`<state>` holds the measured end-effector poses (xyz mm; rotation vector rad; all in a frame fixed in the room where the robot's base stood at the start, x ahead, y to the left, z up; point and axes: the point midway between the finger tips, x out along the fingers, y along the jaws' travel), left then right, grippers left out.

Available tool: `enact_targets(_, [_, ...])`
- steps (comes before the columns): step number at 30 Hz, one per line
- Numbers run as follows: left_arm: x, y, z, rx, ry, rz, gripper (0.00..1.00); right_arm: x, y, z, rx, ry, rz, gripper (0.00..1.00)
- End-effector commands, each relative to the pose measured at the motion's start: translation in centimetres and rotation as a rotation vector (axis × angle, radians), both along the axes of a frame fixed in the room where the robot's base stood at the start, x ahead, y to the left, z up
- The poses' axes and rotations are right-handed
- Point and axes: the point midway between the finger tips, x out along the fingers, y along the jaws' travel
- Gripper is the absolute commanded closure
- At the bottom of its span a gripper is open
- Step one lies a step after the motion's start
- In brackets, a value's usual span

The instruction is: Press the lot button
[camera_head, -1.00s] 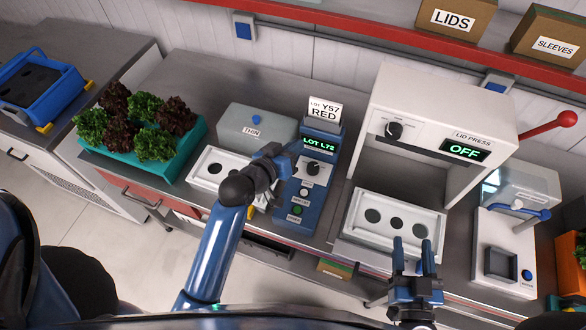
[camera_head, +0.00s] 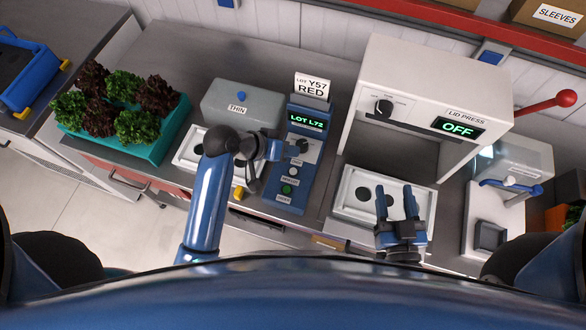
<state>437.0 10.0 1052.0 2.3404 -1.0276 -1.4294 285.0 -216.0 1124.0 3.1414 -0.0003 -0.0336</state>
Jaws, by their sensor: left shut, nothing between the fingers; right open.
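The blue lot station (camera_head: 279,192) stands upright on the counter, its green display (camera_head: 307,121) reading "LOT L72". A card (camera_head: 311,87) on top reads "LOT Y57 RED". Below the display are a dark dial (camera_head: 303,146), a white button (camera_head: 295,172) and a green button (camera_head: 287,189); the small labels are too small to read surely. My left gripper (camera_head: 284,149) is shut and empty, over the station's left side beside the dial; I cannot tell if it touches. My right gripper (camera_head: 397,190) is open and empty, in front of the lid press tray.
A grey "THIN" box (camera_head: 215,98) and white tray (camera_head: 182,153) stand left of the station. A teal crate (camera_head: 168,143) of lettuces is further left. The white lid press (camera_head: 425,75), reading "OFF", stands right, with a red-knobbed lever (camera_head: 566,97) beyond it.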

Motion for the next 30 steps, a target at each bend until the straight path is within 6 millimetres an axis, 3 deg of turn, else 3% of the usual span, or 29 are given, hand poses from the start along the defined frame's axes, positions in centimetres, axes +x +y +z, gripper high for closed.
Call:
enact_targets(11, [0.0, 0.0, -1.1, 0.000, -0.001, 0.001, 1.00, 0.0, 0.0, -1.1, 0.000, -0.001, 0.000, 0.47])
enact_targets(27, [0.0, 0.0, -6.9, 0.000, -0.001, 0.001, 1.00, 0.0, 0.0, -7.4, 0.000, 0.000, 0.000, 0.47])
enact_targets(30, [0.0, 0.0, -7.6, 0.000, 0.000, 0.002, 1.00, 0.0, 0.0, -7.6, 0.000, 0.000, 0.000, 0.47])
